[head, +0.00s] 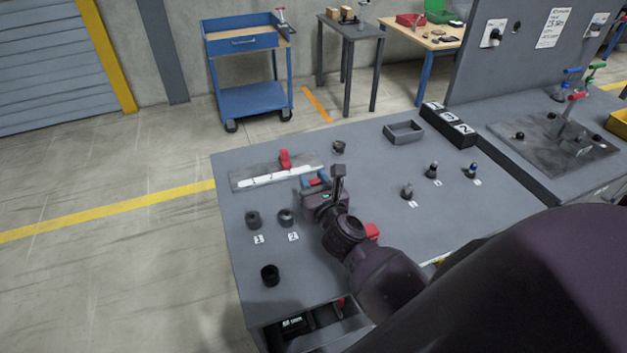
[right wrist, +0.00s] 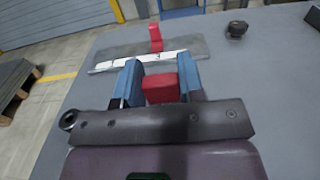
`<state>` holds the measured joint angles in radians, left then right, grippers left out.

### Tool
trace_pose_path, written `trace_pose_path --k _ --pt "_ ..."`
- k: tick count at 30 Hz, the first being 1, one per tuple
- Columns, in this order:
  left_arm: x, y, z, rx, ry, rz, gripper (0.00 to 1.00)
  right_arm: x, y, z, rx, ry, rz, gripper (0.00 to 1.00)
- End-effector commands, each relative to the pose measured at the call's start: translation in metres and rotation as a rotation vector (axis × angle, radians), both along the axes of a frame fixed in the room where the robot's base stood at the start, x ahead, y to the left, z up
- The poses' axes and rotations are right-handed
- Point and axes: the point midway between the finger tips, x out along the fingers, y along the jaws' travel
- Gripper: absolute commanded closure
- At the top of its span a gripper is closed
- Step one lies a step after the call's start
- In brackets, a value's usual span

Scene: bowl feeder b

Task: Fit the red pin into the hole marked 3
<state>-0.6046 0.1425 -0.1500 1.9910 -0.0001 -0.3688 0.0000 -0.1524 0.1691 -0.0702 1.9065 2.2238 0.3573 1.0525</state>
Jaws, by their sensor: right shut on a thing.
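My right gripper (head: 315,181) is low over the grey bench, near the front edge of a flat plate. In the right wrist view its blue fingers (right wrist: 160,84) are shut on a red piece (right wrist: 160,89). Only its blocky near face shows, so I cannot tell whether it is the red pin. Another red piece (head: 285,159) stands upright on the plate, behind a white strip (head: 280,175) with small dark marks. Dark round sockets stand beside labels 1 (head: 258,239) and 2 (head: 293,237). I cannot make out a hole marked 3. My left gripper is not in view.
The bench (head: 375,170) holds a dark ring (head: 270,275), a small dark part (head: 338,147), several small pegs with labels (head: 433,171), an open grey tray (head: 404,131) and a black numbered box (head: 448,124). A red thing (head: 372,231) shows beside my right arm.

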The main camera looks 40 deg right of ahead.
Motion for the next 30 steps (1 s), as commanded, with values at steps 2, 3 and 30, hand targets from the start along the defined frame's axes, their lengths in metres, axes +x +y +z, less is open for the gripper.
trace_pose_path --k 2,3,30 --pt "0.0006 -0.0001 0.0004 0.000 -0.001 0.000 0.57 0.0000 0.0000 -0.0009 0.000 0.000 0.000 0.88" --pt "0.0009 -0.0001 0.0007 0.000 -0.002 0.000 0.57 0.0000 0.0000 -0.0015 0.000 0.001 0.000 0.88" --pt "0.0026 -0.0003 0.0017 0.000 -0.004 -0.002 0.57 0.0000 0.0000 -0.0056 0.000 0.000 0.000 0.88"
